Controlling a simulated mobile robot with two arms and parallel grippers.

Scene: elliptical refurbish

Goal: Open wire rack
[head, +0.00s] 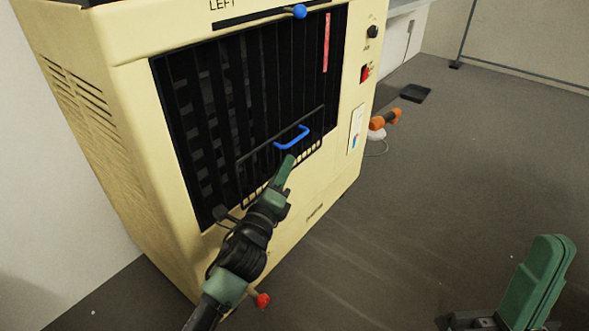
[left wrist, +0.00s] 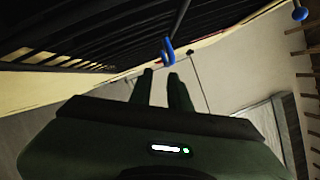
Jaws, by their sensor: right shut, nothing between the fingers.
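The wire rack (head: 240,172) is a thin black wire frame at the front opening of the cream cabinet, with a blue handle (head: 291,138) on its front bar. The handle also shows in the left wrist view (left wrist: 168,52), just beyond my fingertips. My left gripper (head: 288,160) is just below the handle and points up at it. Its two fingers stand apart with nothing between them, and I see no contact with the handle. My right gripper (head: 553,245) is at the lower right, shut and empty, far from the rack.
The cream cabinet (head: 120,120) has black vertical bars behind the rack. A blue ball knob (head: 300,11) is on its top slot. An orange object (head: 384,119) stands to its right. A dark flat square (head: 415,93) lies on the floor. The floor on the right is mostly clear.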

